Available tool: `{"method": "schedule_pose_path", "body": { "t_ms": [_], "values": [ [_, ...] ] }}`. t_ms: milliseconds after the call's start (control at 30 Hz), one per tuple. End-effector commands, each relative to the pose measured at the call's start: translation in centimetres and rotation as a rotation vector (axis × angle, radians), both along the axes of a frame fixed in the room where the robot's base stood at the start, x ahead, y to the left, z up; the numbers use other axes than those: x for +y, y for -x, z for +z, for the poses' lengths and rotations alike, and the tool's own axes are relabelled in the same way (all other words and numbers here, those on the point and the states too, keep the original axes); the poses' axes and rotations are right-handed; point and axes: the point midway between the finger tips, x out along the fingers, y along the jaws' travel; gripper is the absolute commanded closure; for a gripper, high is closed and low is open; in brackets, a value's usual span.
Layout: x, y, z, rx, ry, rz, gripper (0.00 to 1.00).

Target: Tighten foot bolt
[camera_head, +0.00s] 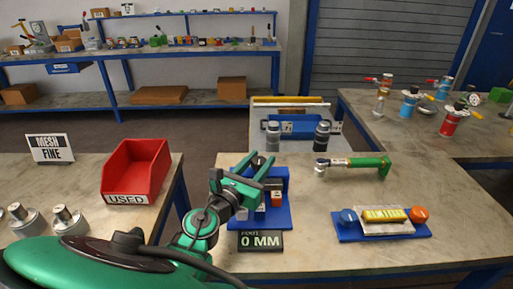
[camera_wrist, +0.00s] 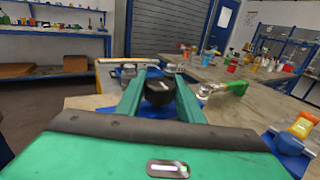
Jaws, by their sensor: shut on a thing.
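My gripper (camera_head: 256,168) reaches over a blue fixture (camera_head: 284,212) near the table's back left. It is shut on a black round knob (camera_wrist: 158,92), which sits between the green fingers in the wrist view. The knob's dark top also shows by the fingertips in the head view (camera_head: 258,160). I cannot tell whether this knob is the foot bolt; its lower part is hidden. The fixture carries grey and red parts, partly hidden by my gripper. In front of it a black display (camera_head: 261,241) reads "0 MM".
A green-handled tool (camera_head: 365,163) lies right of the fixture. A red "USED" bin (camera_head: 137,170) is on the left table.

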Motion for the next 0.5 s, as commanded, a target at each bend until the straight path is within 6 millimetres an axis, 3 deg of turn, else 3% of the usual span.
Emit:
{"method": "schedule_pose_path", "body": {
  "t_ms": [500],
  "values": [
    [0.29, -0.12, -0.11, -0.004, -0.002, -0.442, 0.89]
  ]
}}
